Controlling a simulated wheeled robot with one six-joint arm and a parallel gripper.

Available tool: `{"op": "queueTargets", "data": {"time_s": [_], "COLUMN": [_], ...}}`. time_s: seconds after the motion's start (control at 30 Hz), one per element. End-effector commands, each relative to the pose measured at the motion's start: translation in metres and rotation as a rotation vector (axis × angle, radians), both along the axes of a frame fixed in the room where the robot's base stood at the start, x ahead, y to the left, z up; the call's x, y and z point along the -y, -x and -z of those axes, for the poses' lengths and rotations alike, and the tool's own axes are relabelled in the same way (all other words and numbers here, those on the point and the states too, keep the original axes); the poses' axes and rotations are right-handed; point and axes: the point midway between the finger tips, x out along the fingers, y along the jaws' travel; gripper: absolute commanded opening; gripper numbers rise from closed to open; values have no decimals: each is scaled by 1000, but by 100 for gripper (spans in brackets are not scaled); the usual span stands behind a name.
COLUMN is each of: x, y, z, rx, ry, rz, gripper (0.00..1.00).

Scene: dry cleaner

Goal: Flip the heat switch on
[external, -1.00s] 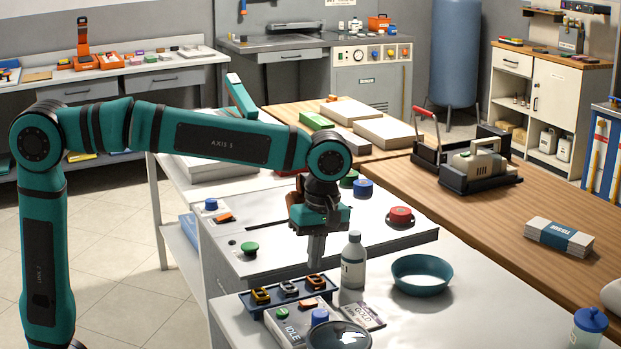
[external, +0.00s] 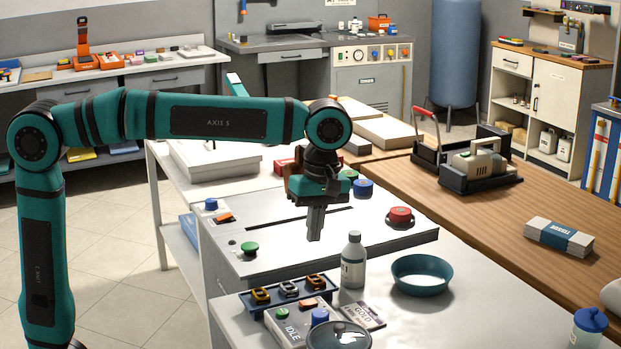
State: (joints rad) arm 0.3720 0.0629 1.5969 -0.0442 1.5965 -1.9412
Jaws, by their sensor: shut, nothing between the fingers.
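My gripper (external: 316,238) points down with its fingers together, above the white top of the press-like machine (external: 300,222). It is empty and apart from the controls. An orange rocker switch (external: 224,216) is on the machine's left end, beside a blue knob (external: 211,204). Another orange switch (external: 308,303) is on a small grey box marked IDLE (external: 286,328) at the front, beside a blue button (external: 320,315). No heat label is readable, so I cannot tell which is the heat switch. The position of either rocker is too small to tell.
A blue tray (external: 266,308) of small coloured clips sits behind the box. A green button (external: 249,248) and red button (external: 400,215) flank the machine top.

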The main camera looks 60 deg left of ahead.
Motion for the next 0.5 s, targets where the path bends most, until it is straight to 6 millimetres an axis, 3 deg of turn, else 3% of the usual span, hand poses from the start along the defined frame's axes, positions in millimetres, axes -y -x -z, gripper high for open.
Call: {"op": "queueTargets", "data": {"time_s": [0.33, 0.5], "x": [0, 0], "y": [5, 7], "z": [0, 11], "rx": [1, -2], "ry": [0, -1], "rz": [0, 0], "gripper": [0, 0]}}
